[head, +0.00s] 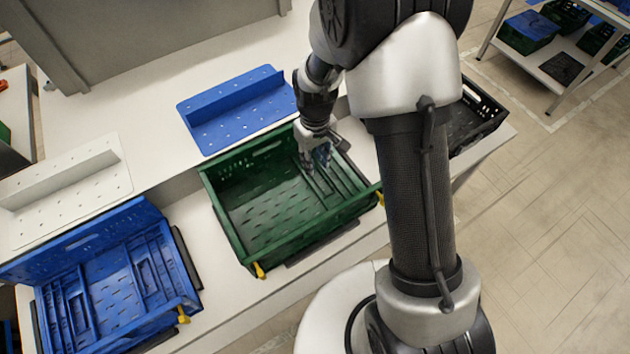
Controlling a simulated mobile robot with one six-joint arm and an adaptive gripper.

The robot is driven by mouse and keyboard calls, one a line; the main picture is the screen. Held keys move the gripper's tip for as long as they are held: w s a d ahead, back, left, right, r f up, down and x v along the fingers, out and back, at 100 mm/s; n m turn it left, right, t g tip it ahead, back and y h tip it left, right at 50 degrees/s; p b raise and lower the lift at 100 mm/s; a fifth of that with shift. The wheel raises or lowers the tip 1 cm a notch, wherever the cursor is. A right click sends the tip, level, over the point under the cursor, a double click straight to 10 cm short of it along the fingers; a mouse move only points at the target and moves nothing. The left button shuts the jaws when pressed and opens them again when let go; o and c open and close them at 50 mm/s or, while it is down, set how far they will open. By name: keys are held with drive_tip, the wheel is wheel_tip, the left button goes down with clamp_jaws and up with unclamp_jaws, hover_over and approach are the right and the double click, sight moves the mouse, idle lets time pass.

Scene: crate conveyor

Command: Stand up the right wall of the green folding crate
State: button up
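The green folding crate (232,225) stands on the white worktop in the middle of the head view. Its left, back and front walls are upright. Its right wall (345,178) lies folded down inside, flat over the right part of the floor. My gripper (316,165) points down inside the crate, over the far part of this folded wall. Its fingertips are close to the wall's inner area, but contact cannot be made out. The fingers are small and dark here, so their opening is unclear.
A blue crate (95,240) with folded inner walls stands at left. A blue perforated bracket (235,105) lies behind the green crate, a white one (70,190) at far left. A black crate (478,118) is at right behind my arm. Yellow latches (259,270) stick out at the green crate's front.

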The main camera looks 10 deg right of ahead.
sight(315, 186)
wheel_tip(315, 186, down, 13)
drive_tip(key=b, duration=0.2)
drive_tip(key=shift+r+b, duration=0.2)
drive_tip(key=shift+b, duration=0.15)
drive_tip(key=shift+c, duration=0.4)
clamp_jaws()
